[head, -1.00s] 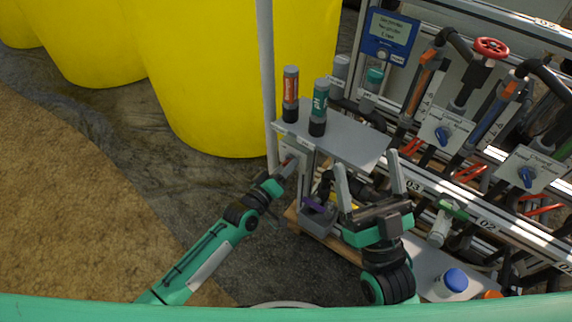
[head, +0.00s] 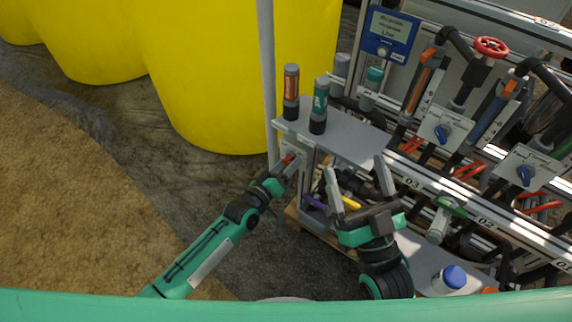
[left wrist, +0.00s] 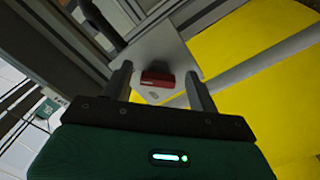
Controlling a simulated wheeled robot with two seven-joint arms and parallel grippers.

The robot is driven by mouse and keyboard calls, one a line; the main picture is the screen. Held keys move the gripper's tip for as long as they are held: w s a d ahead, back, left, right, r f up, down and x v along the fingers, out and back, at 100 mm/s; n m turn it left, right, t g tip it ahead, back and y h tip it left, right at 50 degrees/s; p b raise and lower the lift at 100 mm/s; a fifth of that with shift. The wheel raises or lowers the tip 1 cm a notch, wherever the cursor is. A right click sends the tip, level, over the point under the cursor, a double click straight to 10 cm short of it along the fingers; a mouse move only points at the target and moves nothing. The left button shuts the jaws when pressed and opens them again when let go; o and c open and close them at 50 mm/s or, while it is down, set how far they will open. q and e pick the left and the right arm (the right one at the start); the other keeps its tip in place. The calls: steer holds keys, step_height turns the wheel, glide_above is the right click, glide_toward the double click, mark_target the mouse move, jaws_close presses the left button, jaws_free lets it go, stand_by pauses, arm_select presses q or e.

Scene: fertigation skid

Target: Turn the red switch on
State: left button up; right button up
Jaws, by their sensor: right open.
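The red switch (left wrist: 157,79) is a small red rocker on a light grey plate (left wrist: 158,50) in the left wrist view. In the head view a bit of it (head: 288,159) shows on the skid's end post, partly hidden by my left gripper. My left gripper (head: 292,164) is at the switch; in the left wrist view its two fingers (left wrist: 158,84) stand apart, on either side of the switch. Whether they touch it I cannot tell. My right gripper (head: 355,167) is open and empty, in front of the grey shelf.
A grey shelf (head: 345,138) holds a red-labelled bottle (head: 291,92) and a green-labelled bottle (head: 319,105). A blue-framed display (head: 390,32), a red handwheel (head: 491,47) and blue knobs are on the skid at right. Yellow tanks (head: 215,80) stand behind; the floor at left is clear.

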arm_select(q)
steer(key=shift+s+r, duration=0.1)
steer(key=p+v, duration=0.2)
steer(key=v, duration=1.1)
steer(key=shift+s+a, duration=0.25)
arm_select(e)
steer(key=s+a+f+g, duration=0.1)
steer(key=a+f+g, duration=0.2)
steer(key=f+g, duration=0.4)
step_height(320, 180, down, 4)
steer(key=shift+s, duration=0.35)
steer(key=shift+a, duration=0.1)
